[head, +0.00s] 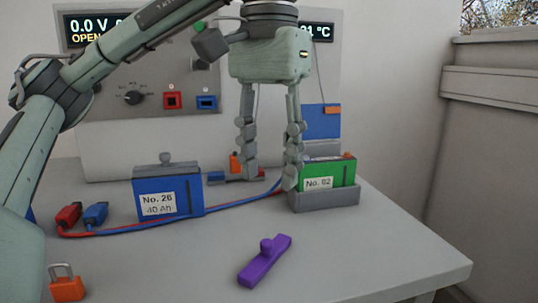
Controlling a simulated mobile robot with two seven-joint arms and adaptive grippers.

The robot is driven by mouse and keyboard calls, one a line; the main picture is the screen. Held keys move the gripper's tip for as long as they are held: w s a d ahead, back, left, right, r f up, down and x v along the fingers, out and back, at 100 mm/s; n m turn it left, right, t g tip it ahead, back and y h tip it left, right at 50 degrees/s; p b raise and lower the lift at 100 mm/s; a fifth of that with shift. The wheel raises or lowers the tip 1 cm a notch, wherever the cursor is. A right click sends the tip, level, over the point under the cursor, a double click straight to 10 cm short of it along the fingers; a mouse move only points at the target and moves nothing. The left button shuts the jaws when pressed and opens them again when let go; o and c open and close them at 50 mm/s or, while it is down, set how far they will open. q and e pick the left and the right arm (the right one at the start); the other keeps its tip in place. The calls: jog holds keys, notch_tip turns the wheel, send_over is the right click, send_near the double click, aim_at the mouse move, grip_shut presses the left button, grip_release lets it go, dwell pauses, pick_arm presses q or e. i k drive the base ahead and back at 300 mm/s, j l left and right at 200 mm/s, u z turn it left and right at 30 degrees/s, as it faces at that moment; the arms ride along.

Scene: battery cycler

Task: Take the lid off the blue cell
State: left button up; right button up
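The blue cell (167,200), labelled No. 26, stands upright on the table left of centre. Its dark grey lid (166,168) with a round knob sits on top. My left gripper (270,180) points down to the right of the blue cell, apart from it. Its two fingers are spread, with nothing seen held between them. The right fingertip overlaps the left end of the green cell (320,178), No. 82; I cannot tell if they touch. My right gripper is not in view.
A grey holder (325,198) carries the green cell. Red (69,216) and blue (95,215) clips with cables lie by the blue cell. A purple knobbed bar (265,261) and an orange padlock (66,287) lie in front. The cycler panel (120,128) stands behind. The right front table is clear.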

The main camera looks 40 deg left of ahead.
aim_at(166, 167)
jog(key=k+l, duration=0.8)
jog(key=k, duration=0.05)
